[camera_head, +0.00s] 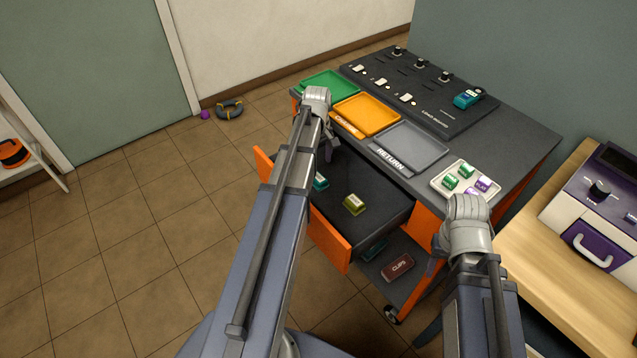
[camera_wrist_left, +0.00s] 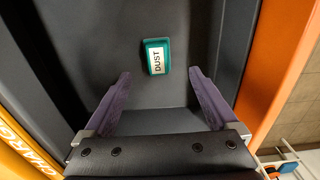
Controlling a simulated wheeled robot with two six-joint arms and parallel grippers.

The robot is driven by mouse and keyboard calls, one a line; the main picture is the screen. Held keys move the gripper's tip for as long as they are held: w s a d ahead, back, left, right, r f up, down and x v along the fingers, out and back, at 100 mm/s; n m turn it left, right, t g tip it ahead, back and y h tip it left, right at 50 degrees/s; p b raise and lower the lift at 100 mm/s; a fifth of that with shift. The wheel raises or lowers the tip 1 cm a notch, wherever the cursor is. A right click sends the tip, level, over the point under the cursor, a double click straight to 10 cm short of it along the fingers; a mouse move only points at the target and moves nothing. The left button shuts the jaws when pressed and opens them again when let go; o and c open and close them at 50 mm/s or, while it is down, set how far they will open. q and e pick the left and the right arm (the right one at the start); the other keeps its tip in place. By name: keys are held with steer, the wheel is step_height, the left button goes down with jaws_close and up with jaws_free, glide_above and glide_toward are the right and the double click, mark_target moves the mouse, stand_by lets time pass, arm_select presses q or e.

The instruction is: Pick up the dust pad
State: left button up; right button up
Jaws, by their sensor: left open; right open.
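The dust pad (camera_wrist_left: 156,57) is a small teal block with a white label reading DUST. It lies on the dark drawer floor (camera_wrist_left: 115,22), ahead of my left gripper (camera_wrist_left: 160,92) in the left wrist view. The open, empty purple fingers stand apart, with the pad beyond their tips and about midway between them. In the head view a teal block (camera_head: 320,182), apparently the dust pad, shows partly behind my left arm in the open drawer. My left gripper (camera_head: 328,150) is mostly hidden there by its wrist. My right gripper (camera_head: 437,245) is open beside the cart, its fingers partly hidden.
An olive-yellow pad (camera_head: 354,204) lies in the same drawer. The drawer's orange front (camera_head: 330,243) sticks out. The cart top holds green (camera_head: 330,84), orange (camera_head: 366,113) and grey (camera_head: 410,148) trays. A box labelled CLIPS (camera_head: 398,267) sits on the lower shelf.

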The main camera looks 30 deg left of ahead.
mark_target(319, 177)
arm_select(q)
steer(key=shift+w+d+f+b, duration=0.1)
steer(key=shift+f+b, duration=1.9)
steer(key=shift+w+f+b, duration=0.1)
steer(key=shift+f+b, duration=1.85)
steer(key=shift+b, duration=0.05)
steer(key=shift+r, duration=0.1)
steer(key=shift+c, duration=0.3)
steer(key=c, duration=1.4)
steer(key=shift+r, duration=0.15)
step_height(319, 177, up, 10)
steer(key=p, duration=1)
